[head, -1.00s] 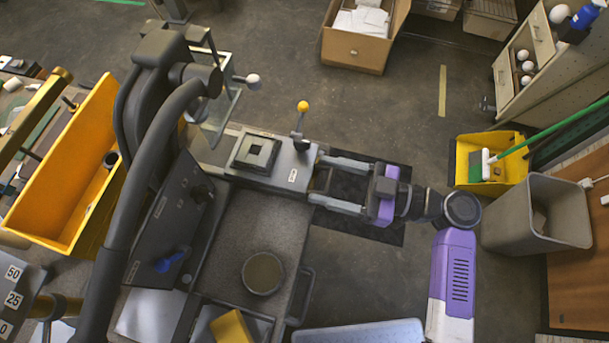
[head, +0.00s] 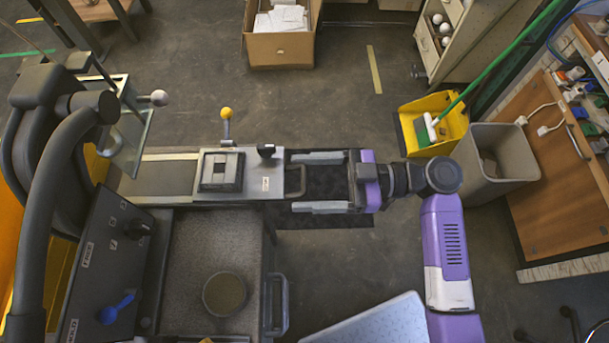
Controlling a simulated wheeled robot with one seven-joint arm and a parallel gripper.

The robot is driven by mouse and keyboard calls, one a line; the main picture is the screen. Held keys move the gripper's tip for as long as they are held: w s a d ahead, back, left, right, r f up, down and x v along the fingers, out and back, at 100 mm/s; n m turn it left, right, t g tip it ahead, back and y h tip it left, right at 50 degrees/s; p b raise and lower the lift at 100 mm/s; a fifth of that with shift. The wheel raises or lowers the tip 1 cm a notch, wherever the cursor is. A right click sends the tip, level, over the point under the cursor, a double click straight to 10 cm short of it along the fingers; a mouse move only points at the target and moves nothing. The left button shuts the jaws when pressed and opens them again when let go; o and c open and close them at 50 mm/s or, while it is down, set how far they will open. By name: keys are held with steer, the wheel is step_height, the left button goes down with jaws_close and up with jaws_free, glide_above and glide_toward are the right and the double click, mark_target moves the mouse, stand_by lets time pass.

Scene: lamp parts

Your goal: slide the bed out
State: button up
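The bed is a pale grey sliding plate (head: 240,193) with a square dark block (head: 221,170) on it, lying on the machine's long rail (head: 155,178). A U-shaped handle (head: 296,183) sticks out from its right end. My gripper (head: 292,183) reaches in from the right, its two grey fingers lying along either side of the handle. The fingers are wide apart, and the handle fills most of the space between their tips.
A lever with a yellow knob (head: 226,112) stands behind the bed. A speckled tray (head: 190,240) holding a round cup (head: 224,294) lies in front. A yellow dustpan (head: 432,128) and a grey bin (head: 495,165) stand to the right.

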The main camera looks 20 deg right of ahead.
steer(key=b+v, duration=0.1)
steer(key=v, duration=0.6)
steer(key=shift+d, duration=0.35)
stand_by(0.5)
